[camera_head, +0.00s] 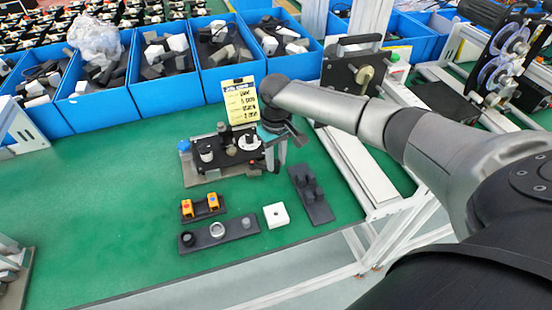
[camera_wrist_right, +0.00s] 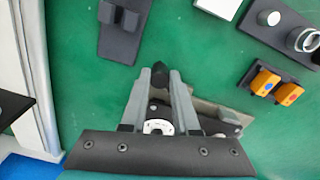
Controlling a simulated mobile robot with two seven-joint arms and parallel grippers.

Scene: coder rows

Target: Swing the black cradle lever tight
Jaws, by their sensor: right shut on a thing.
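The fixture (camera_head: 228,156) stands on the green table in the head view, a grey base with dark parts, a white-topped piece and a blue knob at its left end. My right gripper (camera_head: 276,158) reaches down at its right end. In the right wrist view the gripper's two grey fingers (camera_wrist_right: 160,82) are shut on the black cradle lever, whose dark rounded end (camera_wrist_right: 160,72) shows between and just beyond the fingertips. The rest of the lever is mostly hidden by the fingers. Part of the fixture (camera_wrist_right: 222,118) shows beside them. My left gripper is in neither view.
In front of the fixture lie an orange-part holder (camera_head: 203,208), a long dark tray (camera_head: 219,234), a white block (camera_head: 276,215) and a dark pegged plate (camera_head: 311,194). A yellow sign (camera_head: 240,101) stands behind. Blue bins (camera_head: 104,107) line the back.

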